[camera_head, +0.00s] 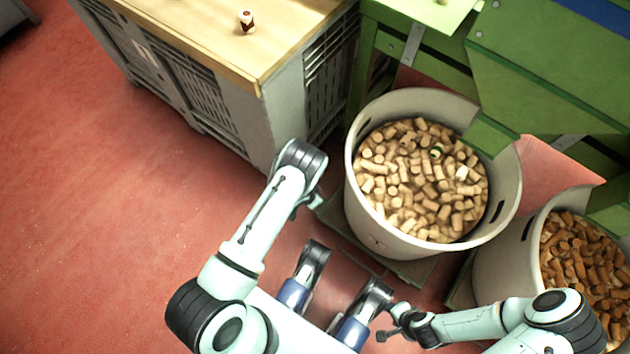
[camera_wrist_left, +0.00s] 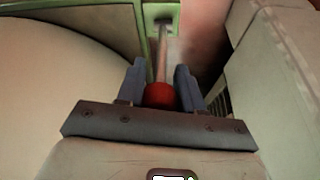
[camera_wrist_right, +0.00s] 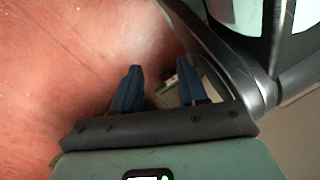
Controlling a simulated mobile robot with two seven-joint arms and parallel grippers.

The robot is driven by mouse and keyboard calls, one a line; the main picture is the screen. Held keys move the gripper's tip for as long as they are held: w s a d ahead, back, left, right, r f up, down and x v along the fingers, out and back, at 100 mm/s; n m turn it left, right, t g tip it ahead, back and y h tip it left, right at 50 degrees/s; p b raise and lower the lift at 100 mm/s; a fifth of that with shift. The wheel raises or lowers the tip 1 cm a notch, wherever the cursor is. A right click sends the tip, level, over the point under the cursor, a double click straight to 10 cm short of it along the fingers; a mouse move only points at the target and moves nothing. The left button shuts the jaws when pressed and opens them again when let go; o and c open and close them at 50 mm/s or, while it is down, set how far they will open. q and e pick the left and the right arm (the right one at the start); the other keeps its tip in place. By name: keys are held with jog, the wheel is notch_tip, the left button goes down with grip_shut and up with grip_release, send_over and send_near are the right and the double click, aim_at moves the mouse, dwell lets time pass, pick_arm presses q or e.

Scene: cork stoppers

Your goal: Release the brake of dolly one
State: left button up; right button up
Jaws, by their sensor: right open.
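A pale round bin (camera_head: 375,235) full of light corks stands on a low green dolly (camera_head: 418,272). In the left wrist view, a metal lever (camera_wrist_left: 162,50) with a red knob (camera_wrist_left: 160,95) rises from a green bracket (camera_wrist_left: 160,20) beside the bin. My left gripper (camera_wrist_left: 160,85) has one finger on each side of the knob, close against it. In the head view the lever is hidden by my left wrist (camera_head: 300,160). My right gripper (camera_wrist_right: 162,85) is open and empty over the red floor, at the lower middle of the head view (camera_head: 388,322).
A grey slatted crate (camera_head: 290,115) with a wooden top (camera_head: 200,35) stands left of the bin. A second bin (camera_head: 505,265) with darker corks stands at the right. A green machine (camera_head: 540,90) is behind. The red floor at the left is clear.

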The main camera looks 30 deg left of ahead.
pick_arm(q)
grip_shut()
jog(key=s+p, duration=0.1)
jog(key=s+f+t+p, duration=0.1)
jog(key=s, duration=0.1)
jog(key=shift+s+a, duration=0.1)
jog(key=shift+s, duration=0.05)
pick_arm(e)
jog(key=shift+t, duration=0.7)
jog(key=w+r, duration=0.3)
jog(key=shift+w+a, duration=0.25)
jog(key=shift+w, duration=0.05)
pick_arm(q)
jog(key=shift+s+f, duration=0.1)
jog(key=shift+s, duration=0.1)
pick_arm(e)
jog(key=shift+w, duration=0.1)
pick_arm(q)
jog(key=shift+o, duration=2.1)
grip_release()
jog(key=shift+o, duration=0.7)
jog(key=shift+w, duration=0.15)
